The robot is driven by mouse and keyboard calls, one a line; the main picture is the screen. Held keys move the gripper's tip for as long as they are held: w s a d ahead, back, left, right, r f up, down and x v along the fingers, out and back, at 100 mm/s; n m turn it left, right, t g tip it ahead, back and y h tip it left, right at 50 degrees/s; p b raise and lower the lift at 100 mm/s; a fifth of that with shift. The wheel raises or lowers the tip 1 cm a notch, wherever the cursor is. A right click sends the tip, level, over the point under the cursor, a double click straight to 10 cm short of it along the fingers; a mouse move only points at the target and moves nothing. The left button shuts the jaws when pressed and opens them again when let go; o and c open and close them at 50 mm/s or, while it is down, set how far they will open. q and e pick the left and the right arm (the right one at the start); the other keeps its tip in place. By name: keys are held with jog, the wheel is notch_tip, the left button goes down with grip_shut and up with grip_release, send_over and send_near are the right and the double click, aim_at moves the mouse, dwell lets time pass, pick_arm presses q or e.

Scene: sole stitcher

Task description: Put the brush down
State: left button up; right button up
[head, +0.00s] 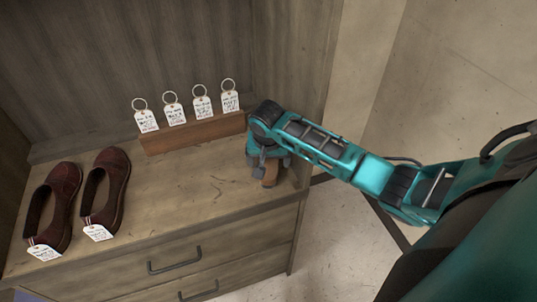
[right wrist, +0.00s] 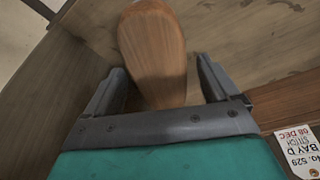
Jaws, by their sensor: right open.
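The brush (head: 270,175) shows in the head view as a brown wooden piece below my right gripper, at the right end of the wooden cabinet top. In the right wrist view its rounded wooden handle (right wrist: 153,50) lies between my right gripper's two fingers (right wrist: 160,92). The fingers are open, with a gap on both sides of the handle. My right gripper (head: 266,160) points down at the cabinet top (head: 195,188). The brush's lower part is hidden, so I cannot tell how it rests. My left gripper is not in view.
Two dark red shoes (head: 107,187) with white tags stand at the left of the cabinet top. A wooden rack (head: 195,132) with several ringed tags stands along the back. One printed tag (right wrist: 300,150) shows in the right wrist view. The middle of the top is clear.

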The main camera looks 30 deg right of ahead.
jog(key=v, duration=1.2)
jog(key=s+a+f+n+y, duration=0.2)
jog(key=s+a+f+n, duration=0.35)
jog(key=s, duration=0.35)
jog(key=s+a+n+t, duration=0.15)
jog(key=s+n, duration=0.25)
jog(key=s, duration=0.9)
jog(key=w+a+f+t+y, duration=0.1)
jog(key=w+a+f+t, duration=0.2)
jog(key=w+f+t, duration=0.4)
jog(key=shift+w+a+f+y, duration=0.2)
jog(key=shift+f+y, duration=0.2)
jog(key=shift+f, duration=0.85)
